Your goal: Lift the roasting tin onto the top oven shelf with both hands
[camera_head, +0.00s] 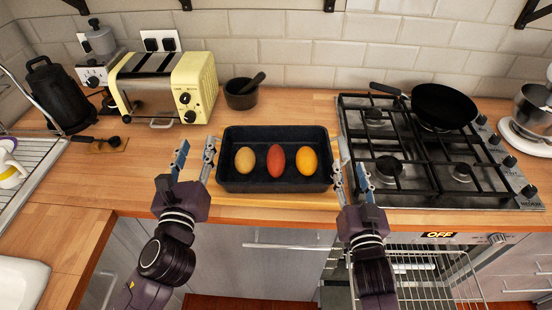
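The black roasting tin (230,178) sits on a light wooden board (262,203) on the worktop, near its front edge. Several yellow and red potato-like items lie in it. My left gripper (194,160) is open just left of the tin, and no contact is clear. My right gripper (351,180) is open at the tin's right end, one finger close to its wall; touching or apart I cannot tell. The oven (468,238) is below the hob at the right. Its door looks open, and a wire shelf (420,268) shows at its front.
A gas hob (425,165) with a black frying pan (443,105) stands right of the tin. A sink (22,284) is front left. Worktop left of the tin is mostly clear.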

